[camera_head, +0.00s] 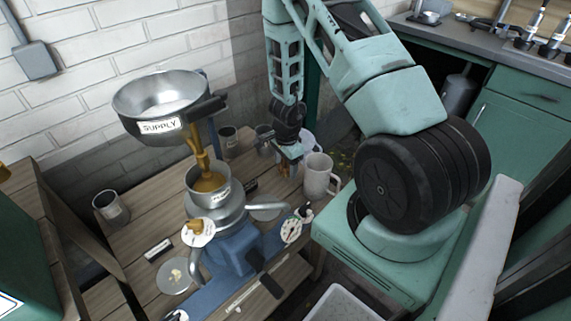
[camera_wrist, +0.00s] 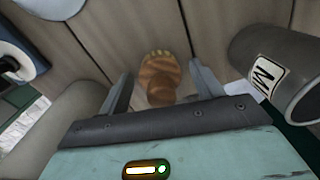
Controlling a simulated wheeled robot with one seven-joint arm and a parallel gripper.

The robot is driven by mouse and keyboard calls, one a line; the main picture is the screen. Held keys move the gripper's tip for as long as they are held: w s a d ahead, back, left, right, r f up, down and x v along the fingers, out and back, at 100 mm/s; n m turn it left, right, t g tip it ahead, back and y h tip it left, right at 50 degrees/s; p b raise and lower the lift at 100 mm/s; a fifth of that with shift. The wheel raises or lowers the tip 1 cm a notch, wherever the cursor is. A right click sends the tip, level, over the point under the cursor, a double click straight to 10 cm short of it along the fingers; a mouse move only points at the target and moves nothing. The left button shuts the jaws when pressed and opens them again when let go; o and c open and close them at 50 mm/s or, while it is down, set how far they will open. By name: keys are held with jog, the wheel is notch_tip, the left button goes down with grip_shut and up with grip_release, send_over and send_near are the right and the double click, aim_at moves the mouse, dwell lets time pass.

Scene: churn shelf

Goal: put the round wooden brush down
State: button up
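The round wooden brush (camera_wrist: 159,78) shows in the wrist view between the two fingers of my gripper (camera_wrist: 161,70). It has a brown wooden body with a pale scalloped edge at the top. A narrow gap shows between the brush and each finger, so the fingers stand apart and do not appear to pinch it. The plank tabletop (camera_wrist: 215,30) lies behind the brush; I cannot tell whether the brush touches it. In the head view my gripper (camera_head: 289,153) points down at the table's far right end, and the brush is too small to make out clearly.
A grey mug marked M (camera_wrist: 288,72) is close on the right in the wrist view. A pale pitcher (camera_head: 318,177) stands near my gripper. The supply bowl (camera_head: 160,95) pours into a pot on the blue-based churn (camera_head: 235,245). A grey cup (camera_head: 108,207) stands at left.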

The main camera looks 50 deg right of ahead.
jog(key=r+p, duration=0.1)
jog(key=r, duration=0.3)
jog(key=r+p, duration=0.2)
jog(key=r, duration=0.2)
jog(key=r+p, duration=0.2)
jog(key=r, duration=0.2)
jog(key=shift+s+r, duration=0.15)
jog(key=shift+s, duration=0.1)
